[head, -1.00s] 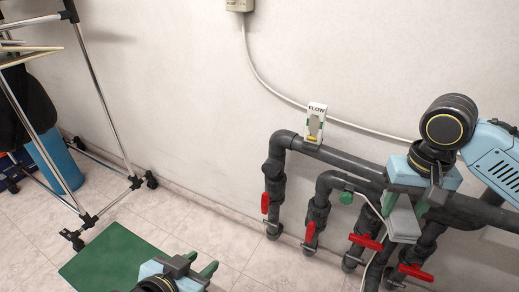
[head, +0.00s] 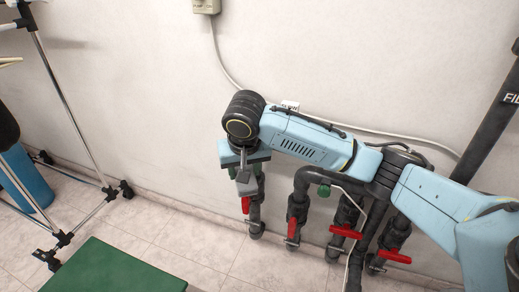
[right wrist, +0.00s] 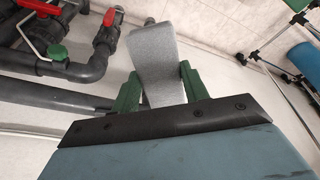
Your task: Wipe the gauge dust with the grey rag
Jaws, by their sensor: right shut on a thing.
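My right gripper (head: 246,172) hangs in front of the wall at the left end of the pipework. It is shut on the grey rag (head: 246,186), which sticks out past the fingers. In the right wrist view the rag (right wrist: 158,62) sits between the two green fingers (right wrist: 159,80). The flow gauge (head: 290,105) is almost fully hidden behind my right forearm; only a bit of its white top shows. The gripper is left of and lower than the gauge, apart from it. The dust cannot be seen. My left gripper is not in view.
Dark grey pipes (head: 297,195) with several red valve handles (head: 293,228) run along the wall under my right arm. A metal rack (head: 75,130) and a blue cylinder (head: 28,178) stand at left. A green surface (head: 115,268) lies front left. The wall left of my gripper is clear.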

